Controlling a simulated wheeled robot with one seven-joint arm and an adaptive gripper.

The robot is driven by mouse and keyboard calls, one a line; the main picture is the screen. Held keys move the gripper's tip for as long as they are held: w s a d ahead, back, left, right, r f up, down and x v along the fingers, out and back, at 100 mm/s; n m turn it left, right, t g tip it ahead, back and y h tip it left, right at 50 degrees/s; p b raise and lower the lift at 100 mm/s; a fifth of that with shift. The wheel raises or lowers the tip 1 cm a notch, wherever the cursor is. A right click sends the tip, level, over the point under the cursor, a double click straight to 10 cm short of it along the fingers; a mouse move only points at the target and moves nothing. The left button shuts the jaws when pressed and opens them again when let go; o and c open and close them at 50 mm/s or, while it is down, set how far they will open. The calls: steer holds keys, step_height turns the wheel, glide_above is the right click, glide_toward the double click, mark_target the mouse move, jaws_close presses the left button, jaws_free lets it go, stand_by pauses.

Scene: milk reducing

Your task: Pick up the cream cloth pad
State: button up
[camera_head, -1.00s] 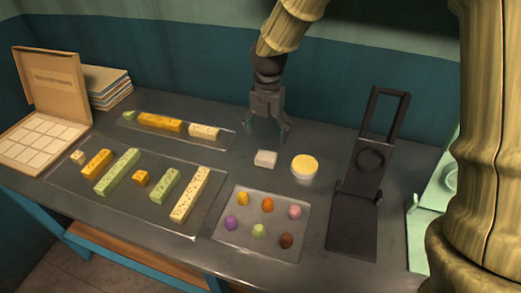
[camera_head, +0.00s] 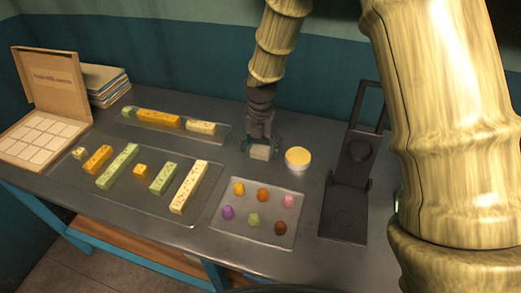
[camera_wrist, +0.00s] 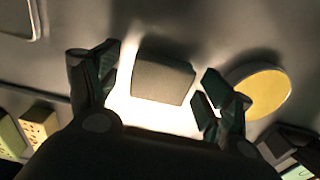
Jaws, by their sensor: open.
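The cream cloth pad (camera_head: 260,152) is a small pale block on the grey table, left of a round yellow-topped container. In the wrist view the pad (camera_wrist: 162,80) looks grey in shadow and lies between and just beyond my fingertips. My gripper (camera_head: 260,146) is open, pointing down, with its fingers on either side of the pad. In the wrist view my gripper (camera_wrist: 150,82) shows a finger at left and another at right, apart from the pad's sides. Whether the fingertips touch the table is hard to tell.
The yellow-topped container (camera_head: 298,159) stands close to the right finger. A tray of coloured lumps (camera_head: 238,235) lies in front. A clear tray with bars (camera_head: 215,139) is at left. A dark hinged press (camera_head: 343,215) stands at right.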

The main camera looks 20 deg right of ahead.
mark_target(261, 148)
steer(key=shift+s, duration=0.2)
steer(key=shift+f, duration=0.1)
steer(key=shift+w, duration=0.1)
steer(key=c, duration=1.1)
step_height(261, 148, up, 10)
steer(key=shift+b, duration=0.75)
